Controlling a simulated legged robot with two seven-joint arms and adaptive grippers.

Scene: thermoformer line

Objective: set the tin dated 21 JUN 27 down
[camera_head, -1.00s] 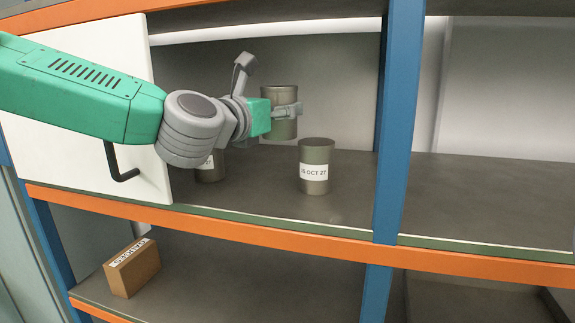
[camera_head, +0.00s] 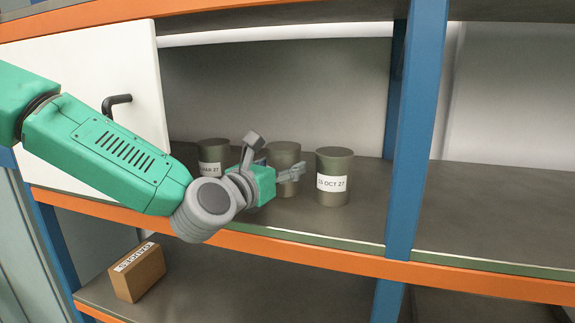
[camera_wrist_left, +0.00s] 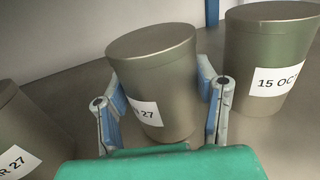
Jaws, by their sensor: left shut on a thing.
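My left gripper (camera_head: 289,173) is shut on a grey-brown tin (camera_head: 284,153), with a finger on each side of it in the left wrist view (camera_wrist_left: 150,65). Its label is partly covered there, and only the ending "27" reads clearly. The tin is upright at shelf level, between two other tins; whether its base touches the shelf I cannot tell. To its right stands a tin labelled 15 OCT 27 (camera_head: 334,165). To its left stands a tin whose label ends in MAR 27 (camera_head: 213,152). My right gripper is in neither view.
The shelf (camera_head: 480,215) is clear right of the blue upright (camera_head: 407,140). An orange beam (camera_head: 330,256) runs along the shelf front. A white panel with a black handle (camera_head: 115,100) is at left. A cardboard box (camera_head: 137,273) sits on the lower shelf.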

